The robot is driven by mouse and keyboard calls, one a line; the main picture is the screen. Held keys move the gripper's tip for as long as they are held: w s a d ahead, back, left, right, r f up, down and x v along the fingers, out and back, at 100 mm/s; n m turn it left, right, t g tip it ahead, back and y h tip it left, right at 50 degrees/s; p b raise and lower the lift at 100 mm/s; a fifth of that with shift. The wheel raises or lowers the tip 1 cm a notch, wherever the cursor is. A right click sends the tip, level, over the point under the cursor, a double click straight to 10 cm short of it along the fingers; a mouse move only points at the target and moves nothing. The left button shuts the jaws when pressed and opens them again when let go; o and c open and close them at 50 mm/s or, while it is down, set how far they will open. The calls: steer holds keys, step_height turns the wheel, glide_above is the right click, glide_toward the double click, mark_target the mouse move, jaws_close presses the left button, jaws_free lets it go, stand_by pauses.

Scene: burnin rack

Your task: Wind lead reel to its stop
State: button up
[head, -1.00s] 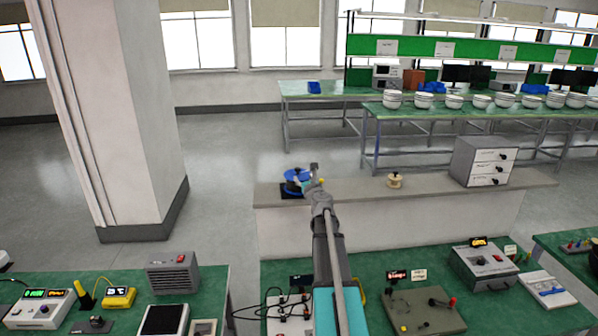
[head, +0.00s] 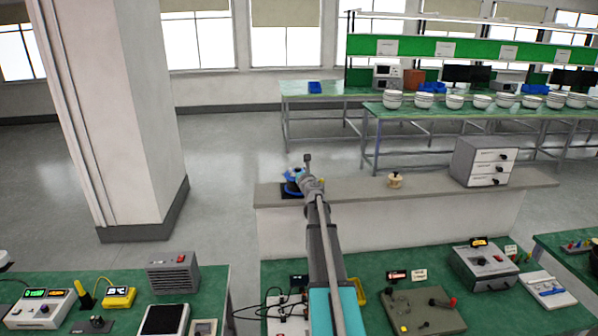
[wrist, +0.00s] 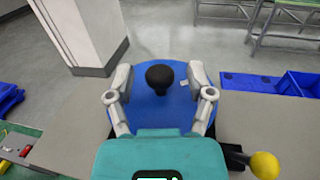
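The lead reel (head: 290,191) is a blue disc on a dark base on the grey ledge, partly hidden by my arm in the head view. In the wrist view the blue disc (wrist: 180,112) fills the middle, with a black round crank knob (wrist: 160,77) standing up from it. My gripper (wrist: 160,82) is open, one finger on each side of the knob, with clear gaps between the fingers and the knob. In the head view my gripper (head: 298,177) is over the reel. A yellow ball (wrist: 264,165) shows beside the disc at lower right.
A cream spool (head: 395,180) and a white drawer cabinet (head: 482,162) stand farther right on the ledge (head: 350,187). Blue bins (wrist: 250,85) show at right in the wrist view. Green benches with instruments are in front. A square pillar (head: 125,120) stands at left.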

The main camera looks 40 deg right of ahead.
jaws_close()
steer(key=shift+m+g+h, duration=0.3)
steer(key=shift+m+h, duration=0.2)
steer(key=shift+h, duration=0.2)
steer(key=m+g+h, duration=0.1)
steer(key=h, duration=0.1)
steer(key=m+g+h, duration=0.1)
steer(key=m+h, duration=0.1)
steer(key=shift+w+a+g, duration=0.15)
steer(key=shift+g, duration=0.15)
steer(key=m+g+h, duration=0.4)
steer(key=g, duration=0.1)
steer(key=shift+w, duration=0.2)
steer(key=m+g+h, duration=0.1)
steer(key=m+g, duration=0.1)
steer(key=g, duration=0.1)
steer(key=m+g+h, duration=0.1)
steer(key=m+g, duration=0.1)
steer(key=g, duration=0.2)
steer(key=shift+w+m, duration=0.15)
steer(key=shift+m, duration=0.25)
steer(key=shift+m+g, duration=1.1)
steer(key=shift+g, duration=0.6)
